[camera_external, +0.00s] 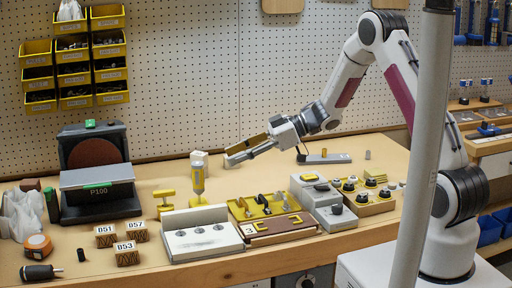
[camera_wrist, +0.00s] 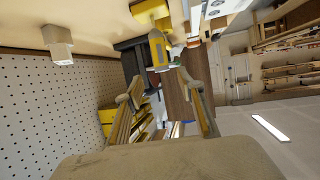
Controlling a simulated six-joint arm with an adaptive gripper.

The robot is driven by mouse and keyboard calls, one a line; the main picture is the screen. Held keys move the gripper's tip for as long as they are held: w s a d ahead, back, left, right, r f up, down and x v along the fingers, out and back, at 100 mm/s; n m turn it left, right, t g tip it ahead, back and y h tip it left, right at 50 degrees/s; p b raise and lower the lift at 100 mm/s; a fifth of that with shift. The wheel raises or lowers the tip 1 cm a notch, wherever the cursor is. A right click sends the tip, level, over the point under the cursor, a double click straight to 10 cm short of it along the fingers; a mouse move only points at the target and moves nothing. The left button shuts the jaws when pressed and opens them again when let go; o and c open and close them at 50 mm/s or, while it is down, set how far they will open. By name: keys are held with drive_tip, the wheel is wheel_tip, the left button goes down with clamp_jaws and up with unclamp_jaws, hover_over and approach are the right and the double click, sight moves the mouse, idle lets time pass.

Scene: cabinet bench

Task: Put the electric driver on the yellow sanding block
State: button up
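The electric driver seems to be the yellow and pale grey tool (camera_external: 198,178) standing upright at mid-bench, behind the white tray. A yellow body in the wrist view (camera_wrist: 158,50), beyond the fingertips, looks like the same tool. The yellow sanding block appears to be the small yellow piece with a raised handle (camera_external: 164,198), left of the driver; I cannot pick it out surely in the wrist view. My gripper (camera_external: 230,156) is above the bench, right of the driver and apart from it, pointing left. In the wrist view its fingers (camera_wrist: 160,92) are spread and empty.
A black and grey P100 sander (camera_external: 95,190) stands at left. Marked wooden blocks (camera_external: 127,254), a white tray (camera_external: 195,243), a yellow parts tray (camera_external: 252,209) and grey boxes (camera_external: 330,213) line the front. The bench behind the parts tray is mostly clear.

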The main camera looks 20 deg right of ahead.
drive_tip(key=w+d+r+m+t+h, duration=0.3)
drive_tip(key=d+r+t+h, duration=0.1)
drive_tip(key=d+r, duration=0.45)
drive_tip(key=w+d+r+m+t+h, duration=0.3)
drive_tip(key=d+r+t+h, duration=0.15)
drive_tip(key=d+r, duration=0.35)
drive_tip(key=s+d+r+m+h, duration=0.2)
drive_tip(key=s+d+m+h, duration=0.15)
drive_tip(key=d, duration=0.45)
drive_tip(key=s+d+m+g+h, duration=0.15)
drive_tip(key=s+d, duration=0.25)
drive_tip(key=s, duration=0.4)
drive_tip(key=s+d+m+g+h, duration=0.1)
drive_tip(key=s+d+m, duration=0.25)
drive_tip(key=s, duration=0.45)
drive_tip(key=s+a+f+g, duration=0.1)
drive_tip(key=s+f, duration=0.1)
drive_tip(key=s, duration=0.7)
drive_tip(key=s+a+f+m+g+y, duration=0.1)
drive_tip(key=s+f+g, duration=0.1)
drive_tip(key=s, duration=0.6)
drive_tip(key=shift+s+f, duration=0.35)
drive_tip(key=shift+a, duration=0.1)
